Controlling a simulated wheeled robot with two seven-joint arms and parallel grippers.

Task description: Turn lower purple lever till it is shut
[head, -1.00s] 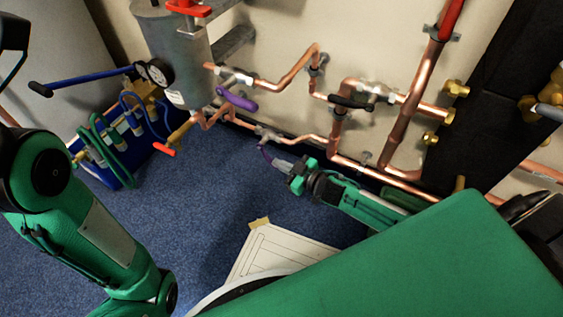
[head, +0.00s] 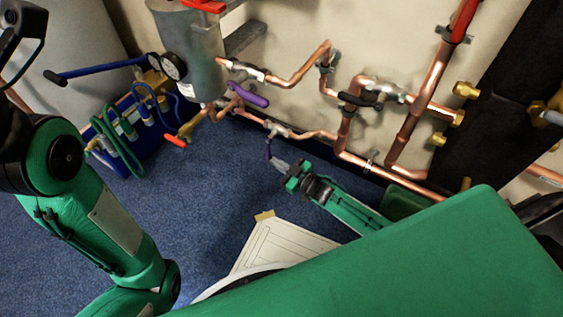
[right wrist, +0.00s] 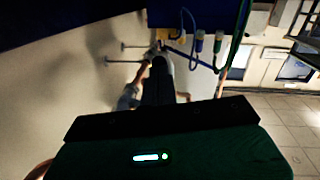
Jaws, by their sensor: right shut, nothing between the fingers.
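The lower purple lever (head: 268,149) hangs down from its valve (head: 277,130) on the lower copper pipe in the head view. My right gripper (head: 275,164) is shut and empty, with its tips at or very near the lever's lower end; I cannot tell whether they touch. A second, upper purple lever (head: 248,95) sits higher on the pipework, below another valve. In the right wrist view, the dark fingers (right wrist: 158,75) show, but I cannot make out the lower lever there. My left arm shows at the left of the head view; its gripper is out of frame.
A grey cylinder (head: 190,60) with gauges stands at the back left. A blue crate (head: 110,160) with hoses lies left of the pipes. A black-handled valve (head: 358,99) is up to the right.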

